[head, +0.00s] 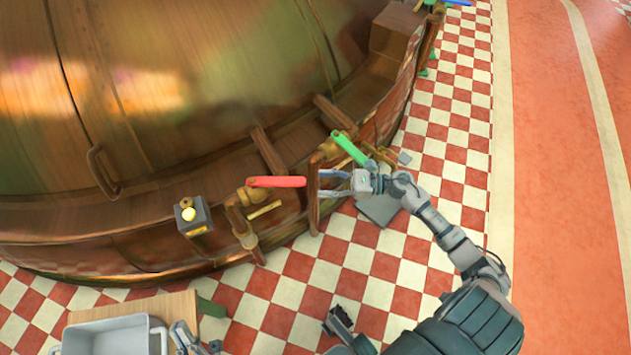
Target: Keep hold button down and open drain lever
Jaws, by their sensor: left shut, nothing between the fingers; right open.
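A small grey box with a round yellow button (189,213) is mounted on the wooden rim of the kettle. A red-handled lever (277,182) sits on copper pipework to its right, and a green-handled lever (350,148) is further right. I cannot tell from the picture which one is the drain lever. My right gripper (322,184) is open just right of the red handle's end and below the green handle, its fingers near an upright brown post; contact is unclear. My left gripper (183,334) is shut and empty at the bottom edge, beside a grey tub, well below the button and apart from it.
The large copper kettle (200,90) fills the upper left. The grey tub (110,335) stands on a wooden board (140,306) at the bottom left. Red and white floor tiles (380,270) lie open to the right, with a smooth orange floor (560,200) beyond.

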